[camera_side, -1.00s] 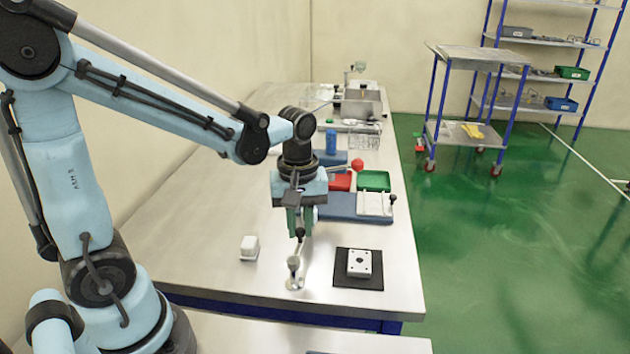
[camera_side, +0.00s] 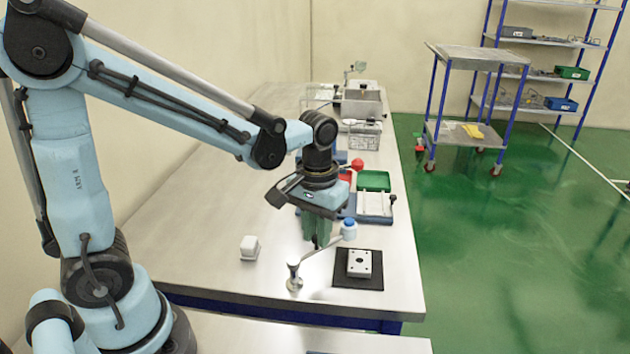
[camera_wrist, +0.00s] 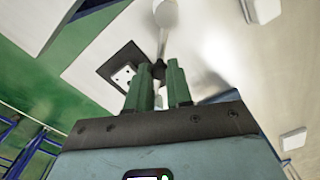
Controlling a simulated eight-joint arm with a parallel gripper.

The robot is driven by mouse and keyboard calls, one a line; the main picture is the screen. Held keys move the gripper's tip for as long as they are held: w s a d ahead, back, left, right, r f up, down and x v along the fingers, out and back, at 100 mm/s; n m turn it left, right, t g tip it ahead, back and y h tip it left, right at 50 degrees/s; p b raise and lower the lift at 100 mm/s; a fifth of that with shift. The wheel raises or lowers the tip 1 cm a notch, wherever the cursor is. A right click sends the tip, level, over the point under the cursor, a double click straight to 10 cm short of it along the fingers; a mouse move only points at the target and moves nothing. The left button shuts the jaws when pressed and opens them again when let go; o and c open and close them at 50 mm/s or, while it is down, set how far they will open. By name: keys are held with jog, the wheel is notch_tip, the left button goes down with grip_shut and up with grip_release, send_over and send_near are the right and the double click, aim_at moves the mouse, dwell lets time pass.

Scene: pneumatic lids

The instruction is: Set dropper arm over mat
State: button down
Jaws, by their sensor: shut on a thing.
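The dropper arm (camera_side: 318,246) is a thin pale bar that runs from the top of its upright stand (camera_side: 294,275) up and right to a blue-topped dropper head (camera_side: 348,229). My gripper (camera_side: 317,243) is shut on the arm part-way along. In the wrist view, a dark knob shows between the green fingers (camera_wrist: 158,82). The black mat (camera_side: 343,283) lies right of the stand and bears a white block with holes (camera_side: 359,263). In the side view the dropper head shows just beyond the mat's back edge, raised above the table. The mat also shows left of the fingers in the wrist view (camera_wrist: 104,70).
A small white box (camera_side: 250,247) stands left of the stand. Behind my gripper are a blue board with a white tray (camera_side: 375,204), a green bin (camera_side: 374,181) and a red ball knob (camera_side: 357,164). The table front is clear.

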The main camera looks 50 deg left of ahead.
jog(key=shift+s+d+m, duration=0.1)
jog(key=shift+d+m, duration=0.35)
jog(key=shift+m, duration=0.5)
jog(key=shift+s+d+m, duration=0.1)
jog(key=shift+d+m, duration=0.35)
jog(key=shift+m, duration=0.5)
jog(key=c, duration=1)
grip_release()
jog(key=shift+r, duration=0.1)
notch_tip(320, 180, up, 12)
jog(key=shift+f, duration=0.1)
jog(key=shift+s+a+f+t, duration=0.6)
jog(key=shift+f+t, duration=0.4)
jog(key=shift+t, duration=0.2)
jog(key=shift+s+a+f+t, duration=0.45)
jog(key=shift+s+f+t, duration=0.2)
jog(key=shift+f+t, duration=0.5)
jog(key=shift+s+a+f+t, duration=0.6)
jog(key=shift+f+t, duration=0.3)
jog(key=shift+t, duration=0.35)
